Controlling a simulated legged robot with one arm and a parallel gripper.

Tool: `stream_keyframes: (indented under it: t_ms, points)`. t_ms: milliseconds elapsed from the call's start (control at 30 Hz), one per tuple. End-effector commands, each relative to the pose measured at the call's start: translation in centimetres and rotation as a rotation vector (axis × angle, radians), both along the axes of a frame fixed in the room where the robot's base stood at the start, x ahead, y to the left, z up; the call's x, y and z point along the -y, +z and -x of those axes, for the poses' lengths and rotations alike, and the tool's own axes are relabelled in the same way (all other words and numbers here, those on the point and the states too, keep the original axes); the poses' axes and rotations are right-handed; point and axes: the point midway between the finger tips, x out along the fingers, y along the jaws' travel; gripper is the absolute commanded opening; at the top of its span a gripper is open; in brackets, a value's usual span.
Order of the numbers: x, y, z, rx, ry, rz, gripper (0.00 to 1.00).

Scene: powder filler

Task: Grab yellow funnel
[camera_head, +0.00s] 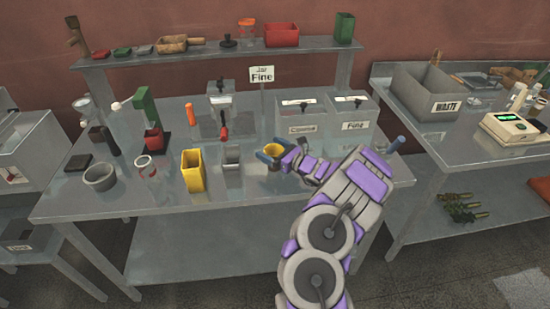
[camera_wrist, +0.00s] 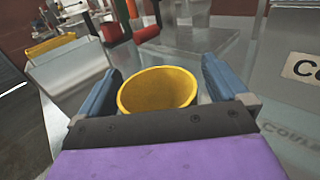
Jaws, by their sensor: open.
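The yellow funnel (camera_head: 274,152) stands on the metal table, right of the centre of the head view. In the wrist view the funnel (camera_wrist: 157,90) shows its round open top between my two blue fingers, and its lower part is hidden behind my gripper's body. My gripper (camera_head: 270,153) is open around the funnel. In the wrist view a gap shows between the funnel and the right finger, and the left finger is close to the rim. I cannot tell whether either touches.
A small grey container (camera_head: 232,158) and a yellow rectangular container (camera_head: 193,171) stand left of the funnel. Bins labelled Coarse (camera_head: 303,129) and Fine (camera_head: 355,126) stand behind and right. A "Fine" sign (camera_head: 262,74) rises behind. The table's front strip is clear.

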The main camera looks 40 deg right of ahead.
Motion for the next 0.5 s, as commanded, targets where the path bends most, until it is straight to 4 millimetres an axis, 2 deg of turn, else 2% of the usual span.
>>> stream_keyframes:
  t_ms: [300, 500]
  points:
    - [0.2, 0.03, -0.64, 0.002, -0.001, -0.005, 1.0]
    - [0.25, 0.01, -0.63, 0.002, -0.001, -0.005, 0.82]
